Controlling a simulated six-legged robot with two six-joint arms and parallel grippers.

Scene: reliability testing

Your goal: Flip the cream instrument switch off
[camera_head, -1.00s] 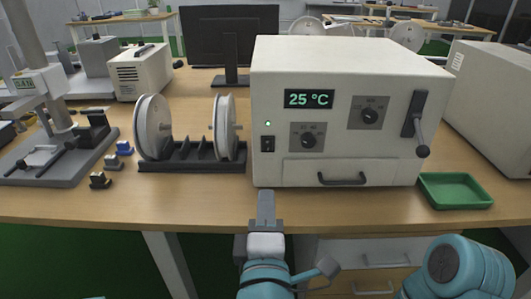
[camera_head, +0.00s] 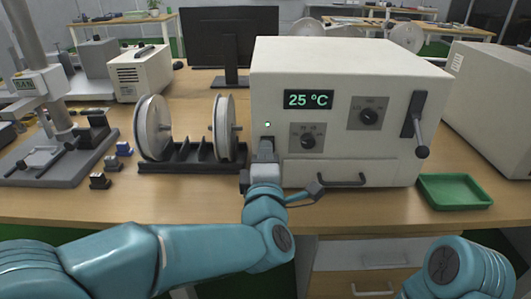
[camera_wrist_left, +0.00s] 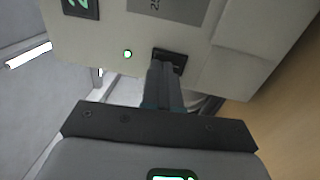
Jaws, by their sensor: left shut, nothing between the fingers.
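The cream instrument (camera_head: 345,60) stands on the bench, its display reading 25 °C. Its small black rocker switch (camera_wrist_left: 176,56) is on the front panel, next to a lit green light (camera_head: 267,125). In the head view my left gripper (camera_head: 266,146) covers most of the switch. My left gripper is shut and empty, its fingertips at the lower part of the switch in the left wrist view (camera_wrist_left: 165,68). I cannot tell whether they touch it or which way the rocker is tilted. My right gripper is not in view; only part of my right arm shows at the lower right.
Two dials (camera_head: 308,141) and a side lever (camera_head: 419,125) are on the instrument. A rack with white reels (camera_head: 150,128) stands close on the left. A green tray (camera_head: 455,190) lies to the right. The bench front edge is clear.

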